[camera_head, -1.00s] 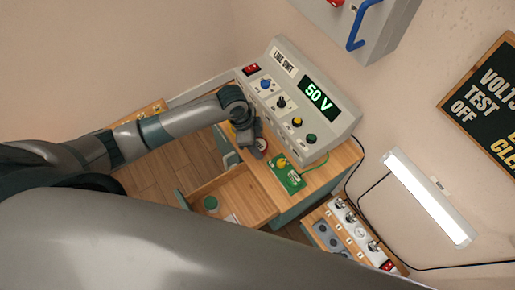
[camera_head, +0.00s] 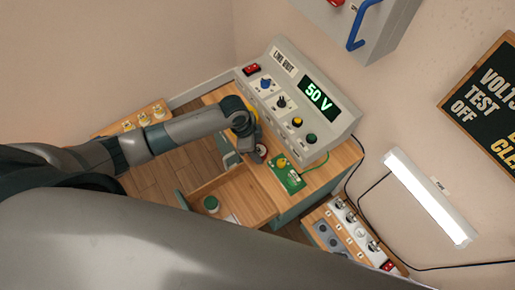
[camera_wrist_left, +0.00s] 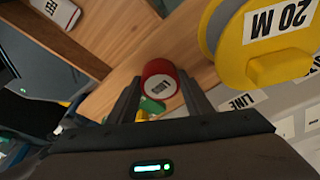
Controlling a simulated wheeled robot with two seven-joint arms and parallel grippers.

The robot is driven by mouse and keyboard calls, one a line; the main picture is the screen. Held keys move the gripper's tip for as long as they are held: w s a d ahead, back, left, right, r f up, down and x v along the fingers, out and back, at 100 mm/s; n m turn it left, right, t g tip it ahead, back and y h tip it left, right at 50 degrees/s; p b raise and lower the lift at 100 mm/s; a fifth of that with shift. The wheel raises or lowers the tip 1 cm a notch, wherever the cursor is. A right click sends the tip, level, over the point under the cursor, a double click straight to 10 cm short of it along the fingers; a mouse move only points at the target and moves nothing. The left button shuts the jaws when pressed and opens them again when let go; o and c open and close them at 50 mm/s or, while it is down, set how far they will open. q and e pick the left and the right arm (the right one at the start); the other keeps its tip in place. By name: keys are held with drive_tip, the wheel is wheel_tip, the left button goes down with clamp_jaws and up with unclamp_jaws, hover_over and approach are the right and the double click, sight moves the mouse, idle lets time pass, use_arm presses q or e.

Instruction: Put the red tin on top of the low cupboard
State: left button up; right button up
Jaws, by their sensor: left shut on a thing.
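The red tin (camera_head: 263,149), with a pale label on its end, is between the fingers of my left gripper (camera_head: 258,153). The left wrist view shows the tin (camera_wrist_left: 160,78) at the fingertips, and the gripper (camera_wrist_left: 160,95) is shut on it. The low cupboard has a light wooden top (camera_head: 344,156), a green side and a pulled-out drawer. The tin is over the left part of that top. I cannot tell whether it touches the wood. My right gripper is not in view.
A green board (camera_head: 288,174) lies right of the tin. A yellow 20 M reel (camera_wrist_left: 262,40) is close to my gripper.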

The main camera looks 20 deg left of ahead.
use_arm(q)
drive_tip(key=o, duration=1.1)
drive_tip(key=v, duration=1.2)
drive_tip(key=shift+p, duration=0.35)
drive_tip(key=shift+r, duration=0.1)
